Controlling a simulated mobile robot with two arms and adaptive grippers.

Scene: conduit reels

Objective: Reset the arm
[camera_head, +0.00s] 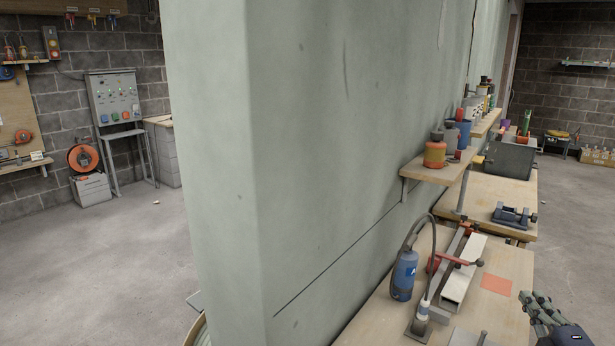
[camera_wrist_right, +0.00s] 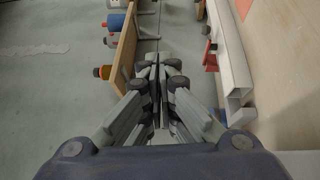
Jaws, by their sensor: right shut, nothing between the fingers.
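My right gripper (camera_head: 540,306) shows at the lower right edge of the head view, beside the near workbench (camera_head: 470,270). In the right wrist view the same gripper (camera_wrist_right: 158,68) has its fingers together with nothing between them. My left gripper is not in view.
A blue bottle (camera_head: 404,275), a hose on a stand and a white metal channel (camera_head: 463,268) are on the near bench. A large pale wall (camera_head: 300,130) fills the middle. Open floor (camera_head: 90,270) lies left.

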